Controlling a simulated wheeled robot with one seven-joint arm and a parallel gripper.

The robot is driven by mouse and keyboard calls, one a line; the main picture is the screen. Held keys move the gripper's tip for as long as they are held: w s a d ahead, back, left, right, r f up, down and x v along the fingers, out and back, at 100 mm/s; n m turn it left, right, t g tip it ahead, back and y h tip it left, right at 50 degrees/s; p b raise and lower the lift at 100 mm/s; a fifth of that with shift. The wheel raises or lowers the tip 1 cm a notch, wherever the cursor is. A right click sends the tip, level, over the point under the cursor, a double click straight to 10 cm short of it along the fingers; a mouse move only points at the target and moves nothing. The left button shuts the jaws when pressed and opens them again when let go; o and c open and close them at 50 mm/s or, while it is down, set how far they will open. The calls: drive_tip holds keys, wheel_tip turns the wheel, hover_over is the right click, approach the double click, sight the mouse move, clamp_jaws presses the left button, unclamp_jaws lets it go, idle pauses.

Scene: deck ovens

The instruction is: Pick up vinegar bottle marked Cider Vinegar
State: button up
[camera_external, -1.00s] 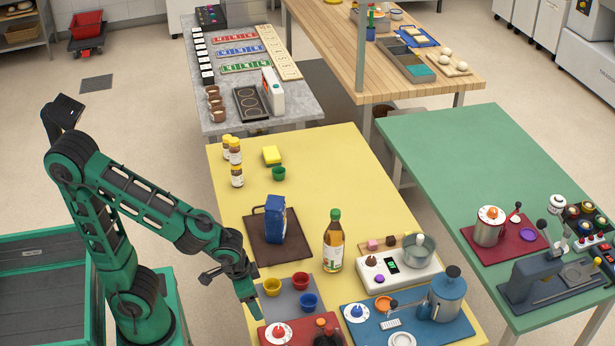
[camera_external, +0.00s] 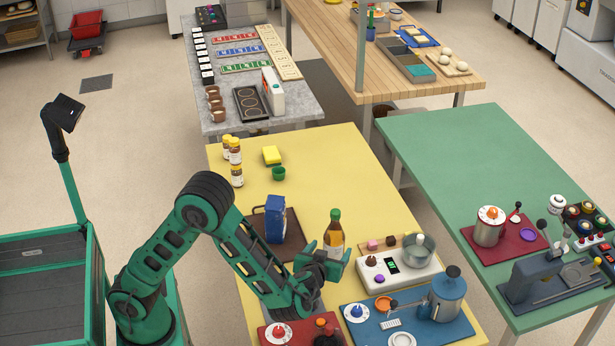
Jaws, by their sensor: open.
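The vinegar bottle (camera_external: 335,231) stands upright on the yellow table (camera_external: 330,165). It is amber with a green cap and a pale label, and its lower part is hidden behind my gripper. The label is too small to read. My gripper (camera_external: 335,256) is open and low over the table, its fingers pointing at the bottle from the near left side. From this angle I cannot tell whether the fingers are around the bottle or just in front of it.
A blue carton (camera_external: 275,219) stands on a brown board left of the bottle. A white scale (camera_external: 398,271) with a metal bowl is close on the right. A blue mat (camera_external: 445,333) with a blue pot (camera_external: 447,297) lies in front.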

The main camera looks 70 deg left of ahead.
sight(332, 246)
drive_tip(key=x, duration=0.5)
drive_tip(key=shift+w+a+f, duration=0.1)
drive_tip(key=shift+w+a, duration=0.05)
drive_tip(key=shift+a, duration=0.15)
drive_tip(key=shift+x, duration=2.55)
drive_tip(key=shift+d+f, duration=0.1)
drive_tip(key=shift+f, duration=0.1)
drive_tip(key=c, duration=1.8)
clamp_jaws()
drive_tip(key=shift+r, duration=0.2)
